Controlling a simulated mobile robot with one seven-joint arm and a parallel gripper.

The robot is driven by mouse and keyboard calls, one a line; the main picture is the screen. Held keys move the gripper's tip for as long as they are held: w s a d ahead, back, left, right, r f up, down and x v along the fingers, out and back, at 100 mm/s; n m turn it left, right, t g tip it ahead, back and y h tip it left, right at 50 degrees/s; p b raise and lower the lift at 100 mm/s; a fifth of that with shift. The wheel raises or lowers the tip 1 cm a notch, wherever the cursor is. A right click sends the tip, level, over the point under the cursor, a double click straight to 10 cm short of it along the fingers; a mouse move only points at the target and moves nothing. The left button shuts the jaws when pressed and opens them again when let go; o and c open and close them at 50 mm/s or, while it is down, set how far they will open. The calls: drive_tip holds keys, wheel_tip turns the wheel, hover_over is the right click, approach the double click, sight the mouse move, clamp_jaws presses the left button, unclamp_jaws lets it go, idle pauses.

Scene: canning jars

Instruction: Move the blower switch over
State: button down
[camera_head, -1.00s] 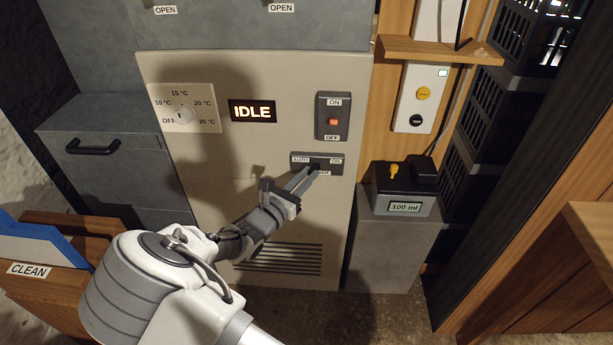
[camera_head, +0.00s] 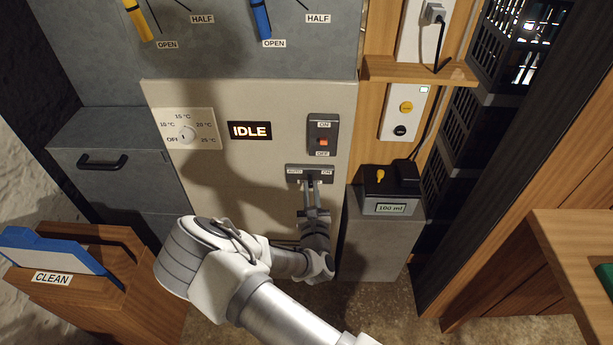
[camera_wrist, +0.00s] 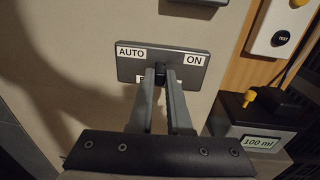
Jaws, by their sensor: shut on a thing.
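The blower switch is a dark grey plate (camera_head: 297,171) on the beige panel, with AUTO at its left and ON at its right. The wrist view shows the same plate (camera_wrist: 178,60) close up, with a small black knob (camera_wrist: 161,73) near its middle. My gripper (camera_head: 311,184) reaches up to the plate from below. In the wrist view its two fingers (camera_wrist: 163,78) are closed on the knob from either side. The fingers partly cover the lower label. The knob's exact setting is hard to tell.
Above the plate are a red ON/OFF rocker switch (camera_head: 322,142) and a lit IDLE display (camera_head: 250,131). A temperature dial (camera_head: 187,134) is at the left. A box reading 100 ml (camera_head: 390,195) stands close to the right. A wooden CLEAN holder (camera_head: 105,245) is at lower left.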

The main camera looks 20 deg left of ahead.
drive_tip(key=y+p, duration=0.1)
drive_tip(key=d+n+g+y+p, duration=0.1)
drive_tip(key=n+y+p, duration=0.1)
drive_tip(key=shift+w+d+r+g, duration=0.2)
drive_tip(key=shift+w+r+g, duration=0.05)
drive_tip(key=shift+g, duration=0.05)
drive_tip(key=shift+w+d+f+n+g+y+p, duration=0.15)
drive_tip(key=shift+n+g+y+p, duration=0.35)
drive_tip(key=shift+n+y+p, duration=0.25)
drive_tip(key=shift+w+d+n+g+y+p, duration=0.1)
drive_tip(key=shift+n+g+y+p, duration=0.45)
drive_tip(key=shift+y, duration=0.6)
drive_tip(key=c, duration=0.9)
unclamp_jaws()
drive_tip(key=shift+o, duration=0.2)
drive_tip(key=p+v, duration=0.1)
drive_tip(key=v, duration=1.1)
drive_tip(key=shift+p, duration=0.3)
